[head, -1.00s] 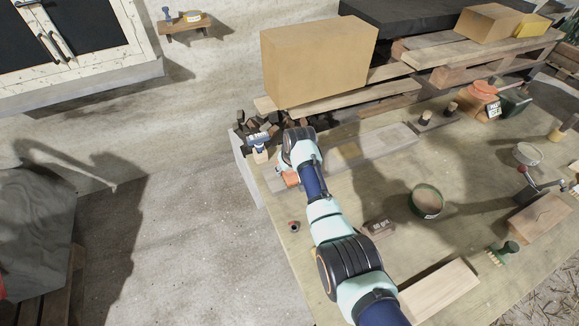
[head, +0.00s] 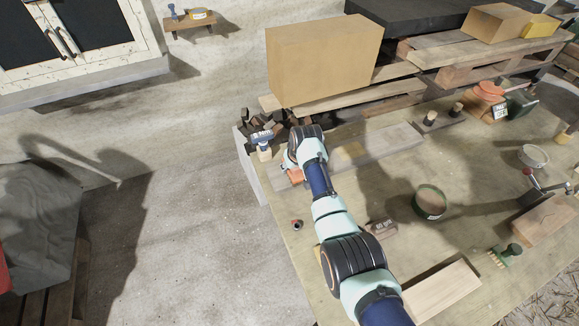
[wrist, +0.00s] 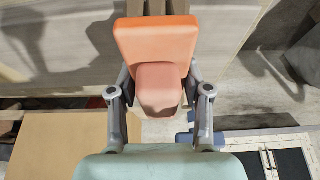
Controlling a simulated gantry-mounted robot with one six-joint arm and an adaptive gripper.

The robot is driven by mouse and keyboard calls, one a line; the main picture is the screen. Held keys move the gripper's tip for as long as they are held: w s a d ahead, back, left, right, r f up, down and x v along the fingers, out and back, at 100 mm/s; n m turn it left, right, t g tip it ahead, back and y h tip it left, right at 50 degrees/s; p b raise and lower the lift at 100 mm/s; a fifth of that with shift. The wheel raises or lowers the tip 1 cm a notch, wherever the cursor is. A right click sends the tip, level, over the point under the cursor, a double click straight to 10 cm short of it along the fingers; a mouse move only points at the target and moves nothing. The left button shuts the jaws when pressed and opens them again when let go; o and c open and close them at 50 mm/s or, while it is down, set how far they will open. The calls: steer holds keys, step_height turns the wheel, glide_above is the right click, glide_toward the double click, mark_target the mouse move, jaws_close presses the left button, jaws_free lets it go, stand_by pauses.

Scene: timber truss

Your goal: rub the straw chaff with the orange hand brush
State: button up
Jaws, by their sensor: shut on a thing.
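The orange hand brush (head: 295,176) shows partly below the end of my arm, over the left end of a long grey board. In the wrist view the orange brush (wrist: 156,42) is large and close, with a pinkish-orange handle part between the two fingers. My gripper (wrist: 160,88) is shut on it. A faint yellowish patch (head: 350,153) lies on the board to the right of the brush; it may be the straw chaff, but I cannot tell for sure. The brush's underside is hidden, so contact with the board cannot be seen.
The long board (head: 390,141) lies on the workbench (head: 470,190). A blue-handled tool (head: 262,139) stands near its left end. A green round tin (head: 430,203), a brown block (head: 381,229) and a green-handled brush (head: 507,254) are to the right. A cardboard box (head: 325,60) stands behind.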

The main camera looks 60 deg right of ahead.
steer(key=shift+s+d, duration=0.4)
steer(key=shift+d, duration=0.05)
steer(key=shift+w+a+p, duration=0.55)
steer(key=shift+w+a, duration=0.55)
steer(key=shift+a, duration=0.2)
step_height(320, 180, up, 6)
steer(key=p, duration=0.5)
steer(key=shift+r+p, duration=0.1)
steer(key=shift+p, duration=0.25)
